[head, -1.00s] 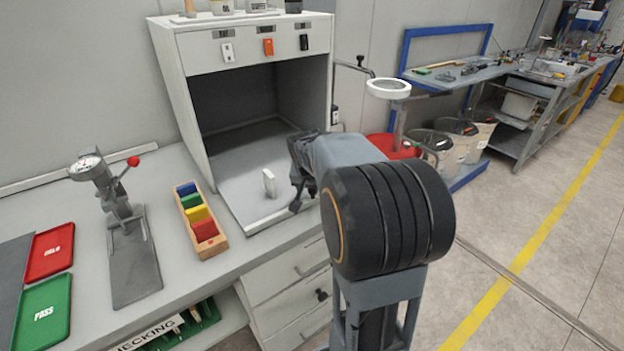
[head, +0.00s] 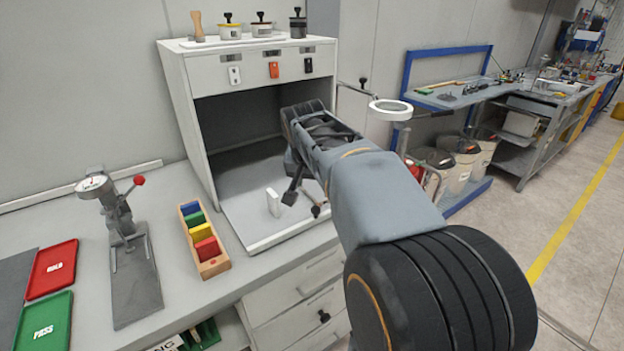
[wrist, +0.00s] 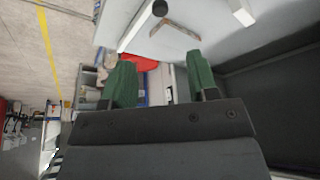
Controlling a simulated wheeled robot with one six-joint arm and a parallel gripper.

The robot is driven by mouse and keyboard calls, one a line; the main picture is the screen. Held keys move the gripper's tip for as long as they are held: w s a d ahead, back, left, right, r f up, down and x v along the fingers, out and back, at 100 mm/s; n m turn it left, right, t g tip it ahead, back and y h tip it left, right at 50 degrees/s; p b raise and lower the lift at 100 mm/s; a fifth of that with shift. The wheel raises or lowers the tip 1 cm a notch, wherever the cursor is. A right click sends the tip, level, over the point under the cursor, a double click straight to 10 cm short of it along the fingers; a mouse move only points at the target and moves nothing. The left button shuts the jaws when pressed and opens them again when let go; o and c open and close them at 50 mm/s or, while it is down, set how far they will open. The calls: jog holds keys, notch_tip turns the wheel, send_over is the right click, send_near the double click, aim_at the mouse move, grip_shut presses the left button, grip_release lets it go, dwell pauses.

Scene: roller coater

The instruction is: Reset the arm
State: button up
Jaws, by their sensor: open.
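My gripper (head: 303,202) is at the open front of the white booth (head: 185,110), with its dark fingers hanging down. Its two green-tipped fingers stand wide apart with nothing between them in the wrist view (wrist: 161,80). A white piece, probably that block (wrist: 242,12), shows at the top edge of the wrist view. My arm reaches from the lower right and hides part of the booth's right side.
On the bench left of the booth are a wooden tray of coloured blocks (head: 222,268), a press with a dial (head: 120,240), a red tray (head: 52,268) and a green tray (head: 45,322). A ring-shaped magnifier (head: 391,109) stands close right of my arm.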

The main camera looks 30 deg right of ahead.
dwell(0.5)
jog(key=s+a+f+n+y+p, duration=0.1)
jog(key=s+a+f+n+p, duration=0.1)
jog(key=s+a, duration=0.4)
jog(key=s+a+f+n+y+p, duration=0.2)
jog(key=s+a+f+n, duration=0.3)
jog(key=a, duration=0.3)
jog(key=shift+s+a+f+n, duration=0.25)
jog(key=shift+s+n, duration=0.35)
jog(key=shift+n, duration=0.3)
